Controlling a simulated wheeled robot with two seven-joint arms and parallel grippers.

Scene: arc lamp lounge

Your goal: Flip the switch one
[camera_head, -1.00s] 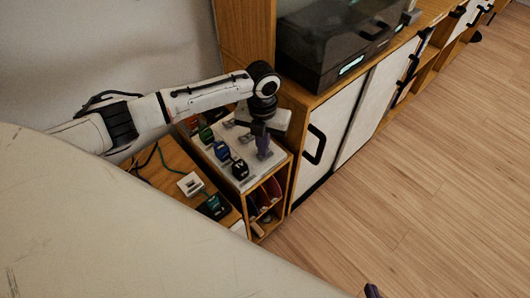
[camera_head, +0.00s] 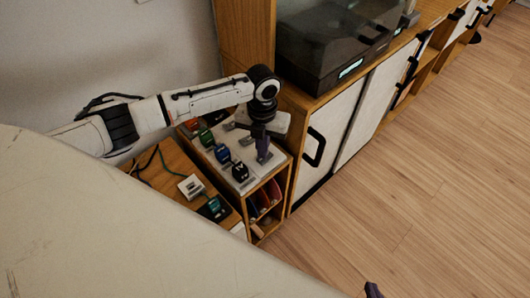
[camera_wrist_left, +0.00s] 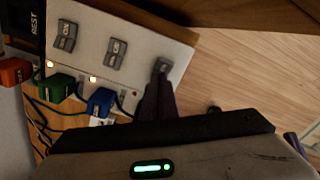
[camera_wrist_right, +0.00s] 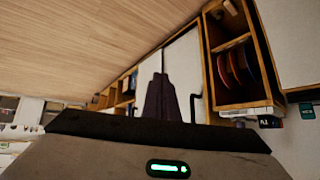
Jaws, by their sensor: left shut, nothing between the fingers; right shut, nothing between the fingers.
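A white switch panel (camera_wrist_left: 142,38) carries a row of grey rocker switches. In the left wrist view these are a left one (camera_wrist_left: 65,36), a middle one (camera_wrist_left: 115,53) and a right one (camera_wrist_left: 161,66). Their labels are too small to read surely. The panel also shows in the head view (camera_head: 226,169), on top of a small wooden shelf. My left gripper (camera_wrist_left: 160,80) is shut and empty, its tips at the right switch; I cannot tell whether they touch. It also shows in the head view (camera_head: 262,155). My right gripper (camera_wrist_right: 159,77) is shut and empty, away from the panel.
Red (camera_wrist_left: 14,72), green (camera_wrist_left: 58,87) and blue (camera_wrist_left: 100,101) plugs sit along the panel's edge, with a black plug (camera_head: 240,171) in the head view. Cables lie on the wooden surface beside it. A cabinet (camera_head: 328,128) stands to the right. The wooden floor (camera_head: 430,190) is open.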

